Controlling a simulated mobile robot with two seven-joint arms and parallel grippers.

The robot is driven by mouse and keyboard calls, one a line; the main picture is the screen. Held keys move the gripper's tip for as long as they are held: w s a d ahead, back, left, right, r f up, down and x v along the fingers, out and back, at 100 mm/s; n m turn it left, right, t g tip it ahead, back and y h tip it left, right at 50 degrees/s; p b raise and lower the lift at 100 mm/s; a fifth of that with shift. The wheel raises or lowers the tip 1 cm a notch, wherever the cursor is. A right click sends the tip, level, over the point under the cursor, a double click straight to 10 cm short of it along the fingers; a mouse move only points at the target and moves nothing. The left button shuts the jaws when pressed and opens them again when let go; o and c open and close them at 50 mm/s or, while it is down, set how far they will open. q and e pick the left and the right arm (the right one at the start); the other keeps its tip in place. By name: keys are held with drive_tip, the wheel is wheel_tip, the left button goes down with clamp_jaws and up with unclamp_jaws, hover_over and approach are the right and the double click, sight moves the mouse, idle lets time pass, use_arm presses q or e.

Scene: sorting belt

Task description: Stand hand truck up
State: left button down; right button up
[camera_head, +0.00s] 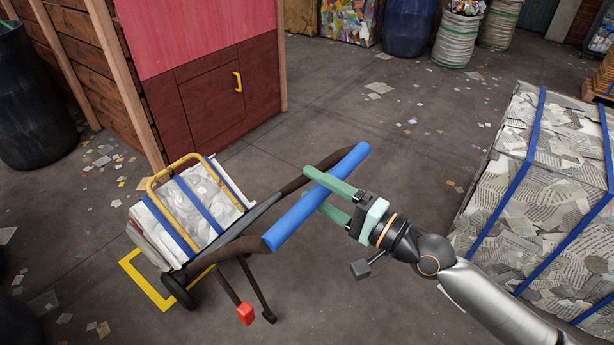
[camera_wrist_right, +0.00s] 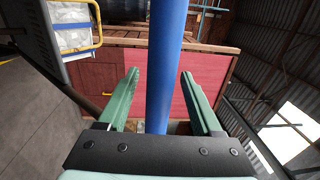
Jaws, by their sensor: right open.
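The hand truck (camera_head: 262,215) leans back at a slant in the head view, with its wheel (camera_head: 178,291) on the floor at the lower left. Its blue handle bar (camera_head: 316,198) is at the raised right end. A strapped white bale (camera_head: 203,203) sits on its lower end against a yellow frame. My right gripper (camera_head: 325,193) is open at the blue handle. In the right wrist view the handle (camera_wrist_right: 165,70) passes between the two green fingers (camera_wrist_right: 160,95), with gaps on both sides. My left gripper is not in view.
A yellow floor marking (camera_head: 146,282) lies by the wheel. A red and wooden cabinet (camera_head: 215,95) stands behind the hand truck. A large strapped paper bale (camera_head: 540,190) stands at the right. Paper scraps lie on the floor, which is otherwise open behind the handle.

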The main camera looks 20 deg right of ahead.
drive_tip(key=shift+x, duration=1.2)
drive_tip(key=shift+c, duration=0.4)
clamp_jaws()
